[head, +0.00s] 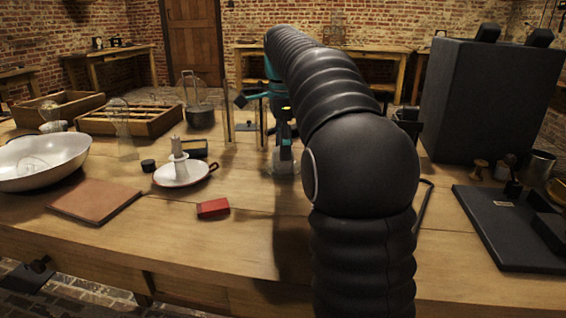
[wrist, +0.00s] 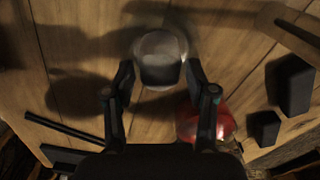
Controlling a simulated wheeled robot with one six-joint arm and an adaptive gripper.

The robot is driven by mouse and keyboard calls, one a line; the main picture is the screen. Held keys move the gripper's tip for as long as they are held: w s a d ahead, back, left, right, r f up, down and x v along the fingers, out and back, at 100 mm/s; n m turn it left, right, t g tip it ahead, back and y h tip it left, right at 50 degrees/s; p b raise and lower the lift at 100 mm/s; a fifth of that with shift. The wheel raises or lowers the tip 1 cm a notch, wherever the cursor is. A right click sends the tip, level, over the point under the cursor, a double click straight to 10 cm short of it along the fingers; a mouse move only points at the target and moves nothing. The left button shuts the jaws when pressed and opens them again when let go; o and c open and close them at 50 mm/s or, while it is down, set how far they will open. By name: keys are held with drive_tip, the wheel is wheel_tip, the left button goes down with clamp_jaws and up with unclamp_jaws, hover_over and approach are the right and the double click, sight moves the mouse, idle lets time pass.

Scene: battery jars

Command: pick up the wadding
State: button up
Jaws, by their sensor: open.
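I cannot pick out the wadding with certainty. In the wrist view a pale round glass-like thing (wrist: 160,43) lies beyond my fingertips, with a dark block shape over its near part. My gripper (wrist: 160,75) is open, its two fingers apart on either side of that dark shape; I cannot tell whether they touch it. A red, shiny rounded thing (wrist: 222,122) sits by the right finger and is partly hidden by it. In the head view my gripper (head: 285,133) points down over a clear glass thing (head: 285,166) on the table; my arm hides the area to its right.
A large dark box (head: 490,100) and a black slab (head: 500,230) are on the right.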

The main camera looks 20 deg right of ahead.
sight(279, 167)
drive_tip(key=shift+f+b, duration=0.3)
drive_tip(key=shift+f, duration=1.7)
drive_tip(key=c, duration=0.6)
drive_tip(key=shift+r, duration=0.1)
